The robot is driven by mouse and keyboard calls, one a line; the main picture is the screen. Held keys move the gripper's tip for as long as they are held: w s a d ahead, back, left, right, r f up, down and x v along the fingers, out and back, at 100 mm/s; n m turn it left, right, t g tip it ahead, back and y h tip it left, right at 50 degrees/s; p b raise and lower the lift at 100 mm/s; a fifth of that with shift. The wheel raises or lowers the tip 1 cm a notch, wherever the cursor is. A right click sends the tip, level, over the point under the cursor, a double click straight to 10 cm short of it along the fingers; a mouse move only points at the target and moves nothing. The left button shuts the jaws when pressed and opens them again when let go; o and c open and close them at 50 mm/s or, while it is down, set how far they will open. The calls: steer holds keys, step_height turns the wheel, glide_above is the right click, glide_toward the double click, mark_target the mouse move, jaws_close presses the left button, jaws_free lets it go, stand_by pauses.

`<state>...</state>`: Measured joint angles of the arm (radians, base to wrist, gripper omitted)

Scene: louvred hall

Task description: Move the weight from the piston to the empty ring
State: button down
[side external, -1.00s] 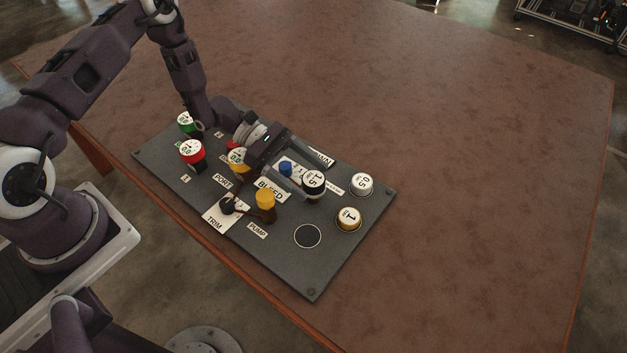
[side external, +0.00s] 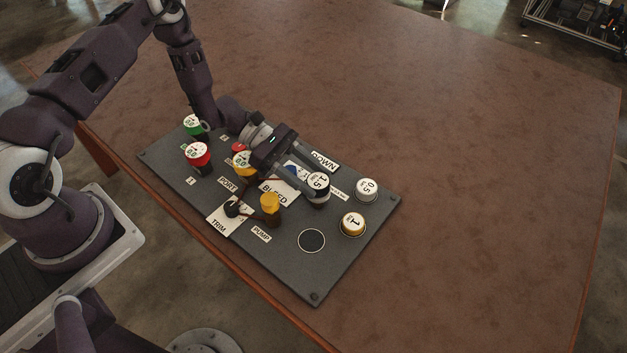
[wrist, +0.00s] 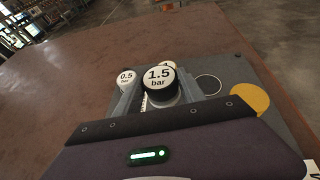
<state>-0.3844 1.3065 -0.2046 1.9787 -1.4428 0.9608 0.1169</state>
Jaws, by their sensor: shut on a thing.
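The weight is a black cylinder with a white top marked 1.5 bar (side external: 318,184); it also shows in the wrist view (wrist: 159,78). My gripper (side external: 311,178) is shut on it, with one finger on each side, and the weight looks upright. The piston under it is mostly hidden, and I cannot tell whether the weight is clear of it. The empty ring (side external: 311,240) is a thin pale circle on the grey panel, below the weight in the side view. In the wrist view the ring (wrist: 208,84) lies right of the weight.
The weights marked 0.5 (side external: 367,188) and 1 (side external: 352,223) stand at the panel's right. Red (side external: 198,157) and green (side external: 194,126) gauges stand further left. The table (side external: 480,170) beyond is bare.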

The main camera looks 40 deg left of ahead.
steer(key=r, duration=0.9)
steer(key=shift+a, duration=0.2)
steer(key=s+a+r+n+t+y, duration=0.1)
steer(key=a+r+n+t, duration=0.25)
steer(key=a, duration=0.25)
steer(key=a+r+n+t+y, duration=0.2)
steer(key=a+r+t, duration=0.15)
steer(key=a, duration=0.35)
steer(key=m+g+h, duration=0.3)
steer(key=m+g, duration=0.3)
steer(key=g, duration=0.1)
glide_above(310, 176)
steer(key=f, duration=0.6)
steer(key=shift+d+f, duration=0.25)
steer(key=shift+f, duration=0.15)
steer(key=shift+n, duration=0.25)
step_height(310, 176, down, 10)
steer(key=shift+r, duration=0.2)
steer(key=shift+f, duration=0.1)
steer(key=c, duration=0.7)
jaws_free()
steer(key=shift+a+f, duration=0.1)
